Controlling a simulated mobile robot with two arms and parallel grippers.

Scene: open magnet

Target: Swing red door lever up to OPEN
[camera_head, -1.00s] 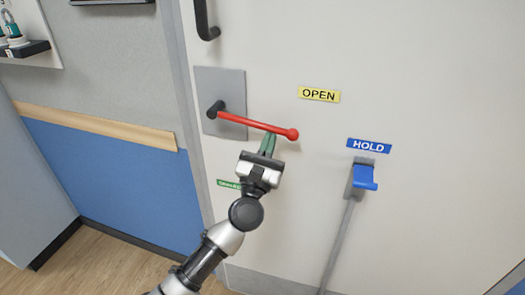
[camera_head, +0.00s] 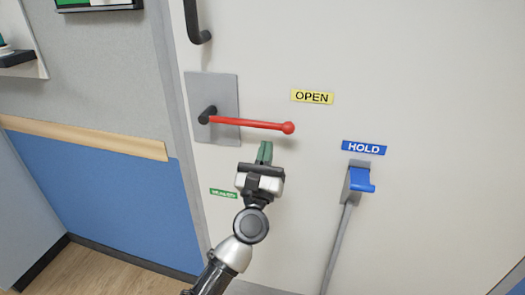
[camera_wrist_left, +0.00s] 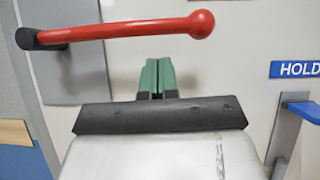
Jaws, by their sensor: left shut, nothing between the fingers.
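The red door lever (camera_head: 250,124) points right from a black pivot on a grey plate (camera_head: 228,88), nearly level and drooping slightly toward its ball end. The yellow OPEN label (camera_head: 312,97) is on the door up and right of the ball end. My left gripper (camera_head: 265,150) is shut and empty, its green fingertips just below the lever's bar. In the left wrist view, the lever (camera_wrist_left: 125,29) crosses above the shut green fingers (camera_wrist_left: 157,76), with a visible gap between. My right gripper is not in view.
A blue HOLD label (camera_head: 364,147) sits above a blue hook (camera_head: 360,180) on a grey post, right of my gripper. A small green label (camera_head: 223,193) is lower left. A black door handle (camera_head: 197,22) is above the plate. The door between lever and hook is clear.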

